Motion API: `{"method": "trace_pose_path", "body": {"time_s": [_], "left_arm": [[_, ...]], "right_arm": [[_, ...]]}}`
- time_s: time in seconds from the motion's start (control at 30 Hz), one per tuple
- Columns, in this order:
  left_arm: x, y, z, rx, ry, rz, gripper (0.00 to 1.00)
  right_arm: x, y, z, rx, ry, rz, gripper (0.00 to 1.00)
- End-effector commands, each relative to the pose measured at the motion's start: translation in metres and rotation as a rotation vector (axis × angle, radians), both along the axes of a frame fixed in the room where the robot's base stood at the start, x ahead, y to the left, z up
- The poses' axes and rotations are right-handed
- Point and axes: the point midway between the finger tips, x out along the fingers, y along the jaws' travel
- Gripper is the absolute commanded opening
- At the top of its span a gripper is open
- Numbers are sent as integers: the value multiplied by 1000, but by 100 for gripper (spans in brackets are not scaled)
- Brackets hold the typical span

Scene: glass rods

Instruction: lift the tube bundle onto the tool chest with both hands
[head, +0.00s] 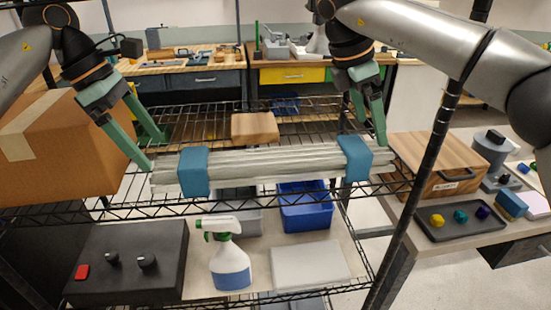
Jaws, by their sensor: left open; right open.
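The tube bundle (272,168) is a row of long, pale glass-like tubes lying level across the wire shelf. A blue band (194,172) wraps it near its left end and another (355,159) near its right end. My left gripper (155,151) is open at the bundle's left end, with one fingertip close to the tube ends; I cannot tell if it touches. My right gripper (368,132) is open just above and behind the right blue band. A wooden chest (432,152) with a dark handle, probably the tool chest, stands on the table at the right.
A cardboard box (62,150) sits left of the bundle, a wooden block (254,127) behind it. A dark shelf post (436,135) rises between bundle and chest. A tray (461,220) with small coloured pieces lies before the chest. A spray bottle (230,265) stands on the lower shelf.

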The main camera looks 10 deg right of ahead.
Motion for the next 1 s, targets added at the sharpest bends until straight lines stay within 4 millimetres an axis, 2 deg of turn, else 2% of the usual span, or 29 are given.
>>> {"method": "trace_pose_path", "body": {"time_s": [0.27, 0.7, 1.0], "left_arm": [[0, -3, -8, 1, 1, -2, 100], [0, -26, -63, 0, 2, -1, 100], [0, -29, -70, 0, 0, 0, 100]], "right_arm": [[0, -3, -9, 0, 4, 1, 100], [0, -26, -63, 1, 3, 0, 100], [0, -29, -70, 0, 0, 0, 100]]}}
